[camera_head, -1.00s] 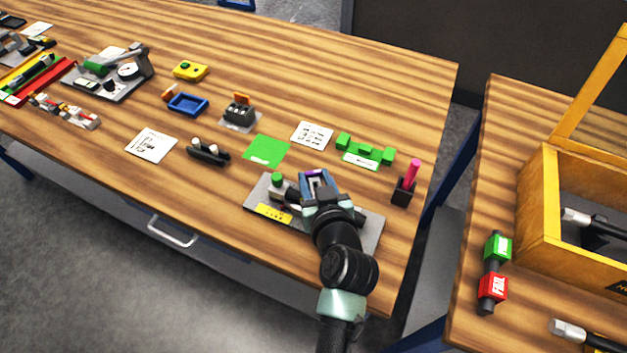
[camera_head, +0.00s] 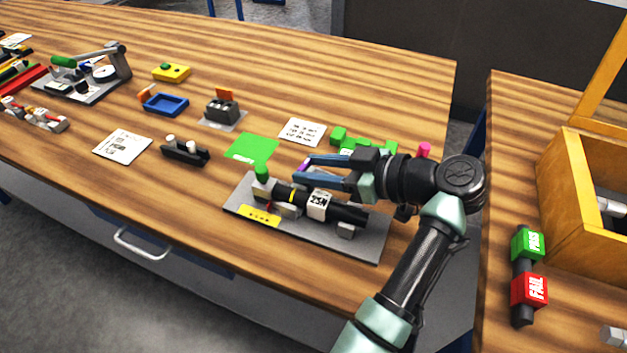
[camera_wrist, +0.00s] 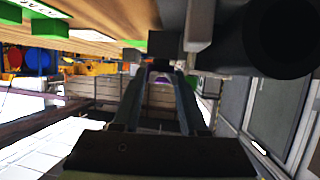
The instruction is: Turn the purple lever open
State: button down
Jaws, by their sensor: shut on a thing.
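The lever fixture is a grey base plate (camera_head: 362,243) with a black cylinder (camera_head: 345,212) on it, a white label on the cylinder, and a green knob (camera_head: 262,173) at its left end. Little of the purple lever (camera_head: 305,162) shows: a small purple patch at my fingertips. A purple patch also shows between the finger ends in the wrist view (camera_wrist: 160,77). My gripper (camera_head: 301,171) reaches in from the right, nearly level, above the back side of the cylinder, and is shut on the purple lever. The fingers hide most of the lever.
A green block (camera_head: 345,143) and a pink-topped post (camera_head: 424,150) stand close behind my gripper and wrist. A green mat (camera_head: 251,148) and a white card (camera_head: 303,131) lie behind the fixture. A yellow label (camera_head: 261,215) is on the plate's front left.

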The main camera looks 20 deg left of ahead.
jog(key=shift+w+f+n+g+b, duration=0.15)
jog(key=shift+n+g+b, duration=0.45)
jog(key=shift+g+b, duration=0.1)
jog(key=shift+g, duration=0.3)
jog(key=c, duration=0.7)
grip_release()
jog(key=shift+d, duration=0.1)
jog(key=p+v, duration=0.1)
jog(key=v, duration=1.2)
